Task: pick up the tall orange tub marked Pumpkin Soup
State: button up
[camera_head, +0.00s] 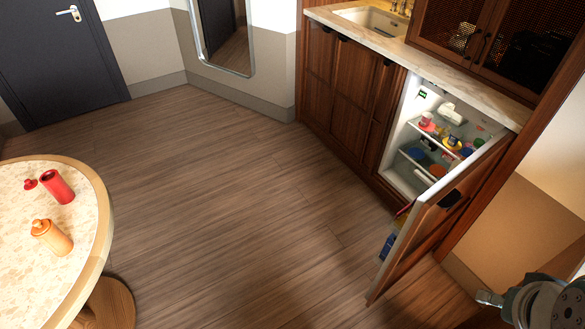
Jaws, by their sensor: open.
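I cannot read the name Pumpkin Soup on anything here. Several small tubs and containers are in the open fridge (408,127) at the right, too small to make out markings. Among them, an orange item (437,171) is on the lower shelf, and a yellow one (452,143) is above it. An orange container with a lid (52,237) lies tilted on the round table at the left; no label is legible on it. Part of my arm shows at the bottom right corner, far from the table and below the fridge. My gripper's fingers are not visible.
The fridge door (420,236) stands open into the room, with items in its door rack. A red container (57,187) is on the round table (97,205). A counter (385,45) with a sink is above the fridge. The wooden floor (215,210) between is clear.

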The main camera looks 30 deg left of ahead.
aim_at(54, 239)
jog(key=k+u, duration=0.45)
jog(key=u, duration=1.75)
jog(key=i+l+u, duration=0.1)
jog(key=l+u, duration=0.7)
jog(key=i+l+u, duration=0.15)
jog(key=i+l, duration=0.2)
jog(key=i+l+u, duration=0.2)
jog(key=i+l, duration=0.2)
jog(key=i+l+u, duration=0.15)
jog(key=i+l, duration=0.3)
jog(key=i+l+u, duration=0.2)
jog(key=i+l, duration=0.2)
jog(key=i+l+u, duration=0.15)
jog(key=i+l, duration=0.15)
jog(key=l, duration=0.35)
